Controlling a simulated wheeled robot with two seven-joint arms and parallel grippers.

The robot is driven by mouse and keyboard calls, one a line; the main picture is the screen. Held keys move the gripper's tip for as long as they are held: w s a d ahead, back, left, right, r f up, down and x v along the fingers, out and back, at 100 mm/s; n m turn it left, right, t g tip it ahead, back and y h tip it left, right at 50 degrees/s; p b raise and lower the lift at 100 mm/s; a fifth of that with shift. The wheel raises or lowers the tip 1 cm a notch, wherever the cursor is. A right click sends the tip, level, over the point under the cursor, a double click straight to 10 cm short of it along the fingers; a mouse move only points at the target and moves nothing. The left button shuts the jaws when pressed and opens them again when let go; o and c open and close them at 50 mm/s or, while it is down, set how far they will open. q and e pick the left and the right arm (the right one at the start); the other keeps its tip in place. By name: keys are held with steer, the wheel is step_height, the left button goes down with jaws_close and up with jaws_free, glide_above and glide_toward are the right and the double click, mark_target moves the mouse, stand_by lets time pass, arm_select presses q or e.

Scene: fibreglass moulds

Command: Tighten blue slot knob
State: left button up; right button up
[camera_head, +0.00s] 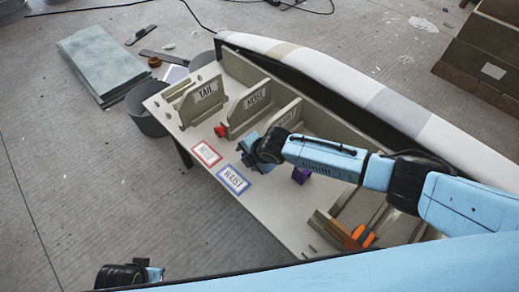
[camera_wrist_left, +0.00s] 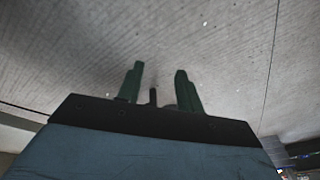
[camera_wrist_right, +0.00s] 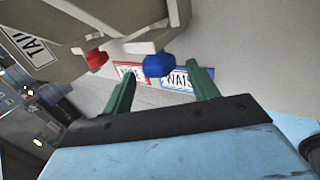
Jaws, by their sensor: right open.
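The blue slot knob (camera_wrist_right: 158,65) shows in the right wrist view under the edge of a pale slotted part, just beyond and between my right fingertips. My right gripper (camera_wrist_right: 165,80) is open, with a finger on each side of the knob's line; I cannot tell whether it touches. In the head view my right gripper (camera_head: 248,148) is over the bench beside the blue-framed WAIST label (camera_head: 233,180), and it hides the blue knob. My left gripper (camera_head: 154,273) is low at the bottom left, off the bench. It is open and empty in the left wrist view (camera_wrist_left: 158,80).
The bench (camera_head: 290,222) carries upright TAIL (camera_head: 200,98) and NOSE (camera_head: 248,105) panels. A red knob (camera_head: 219,131), a purple knob (camera_head: 301,175) and orange pieces (camera_head: 360,237) are on it. A long striped mould (camera_head: 340,80) runs behind.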

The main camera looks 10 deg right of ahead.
arm_select(q)
steer(key=s+a+f+g+p, duration=0.1)
steer(key=s+a+f+p, duration=0.2)
steer(key=s+f, duration=0.6)
steer(key=shift+s+a+f+p, duration=0.3)
steer(key=shift+f+p, duration=0.5)
steer(key=shift+p, duration=0.3)
arm_select(e)
steer(key=v, duration=1.2)
arm_select(q)
steer(key=shift+w, duration=0.15)
arm_select(e)
steer(key=shift+d, duration=0.1)
